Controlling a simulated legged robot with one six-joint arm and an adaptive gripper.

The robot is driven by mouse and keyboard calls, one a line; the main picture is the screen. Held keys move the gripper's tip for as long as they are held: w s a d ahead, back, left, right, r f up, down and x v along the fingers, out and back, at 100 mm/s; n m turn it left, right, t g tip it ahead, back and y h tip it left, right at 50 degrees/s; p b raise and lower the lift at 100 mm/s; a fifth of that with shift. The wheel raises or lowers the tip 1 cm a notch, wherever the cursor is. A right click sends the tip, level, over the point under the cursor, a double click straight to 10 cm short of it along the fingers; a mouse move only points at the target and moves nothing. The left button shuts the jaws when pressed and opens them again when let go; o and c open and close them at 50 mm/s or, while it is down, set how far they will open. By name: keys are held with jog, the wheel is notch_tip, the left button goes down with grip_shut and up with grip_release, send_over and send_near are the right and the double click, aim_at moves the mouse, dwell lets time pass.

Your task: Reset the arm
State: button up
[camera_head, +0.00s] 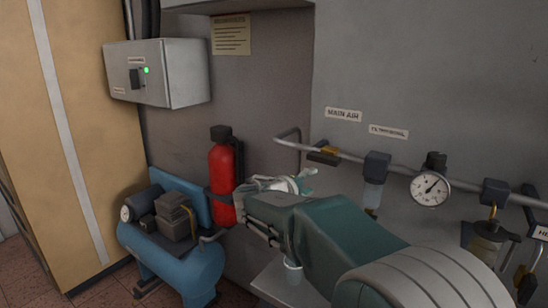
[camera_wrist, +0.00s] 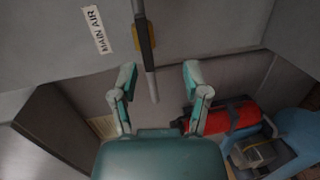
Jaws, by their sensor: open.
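My arm reaches in from the lower right in the head view, with my gripper (camera_head: 285,187) in front of the wall, near the red extinguisher-like cylinder. In the wrist view my gripper (camera_wrist: 159,78) has its two teal-tipped fingers spread wide apart, with nothing held between them. The end of a grey pipe (camera_wrist: 152,85) shows in the gap between the fingers. I cannot tell how far it is from the fingertips.
The red cylinder (camera_head: 222,178) and blue compressor (camera_head: 175,262) stand left. A small light shelf (camera_head: 275,286) lies below my gripper.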

jog(key=s+d+f+m+g+y, duration=0.25)
jog(key=s+d, duration=0.25)
jog(key=s, duration=0.4)
jog(key=s+d+f+m+g+y, duration=0.1)
jog(key=s+d+m+g, duration=0.15)
jog(key=s+d, duration=0.45)
jog(key=s+a+f+m+y, duration=0.2)
jog(key=s+a+f+y, duration=0.1)
jog(key=s, duration=0.7)
jog(key=s+a+f+m+g+y, duration=0.1)
jog(key=s+a+f+m+y, duration=0.1)
jog(key=s, duration=0.8)
notch_tip(320, 180, down, 2)
jog(key=shift+a+f+y, duration=0.2)
jog(key=shift+a+y, duration=0.55)
jog(key=shift+y, duration=0.4)
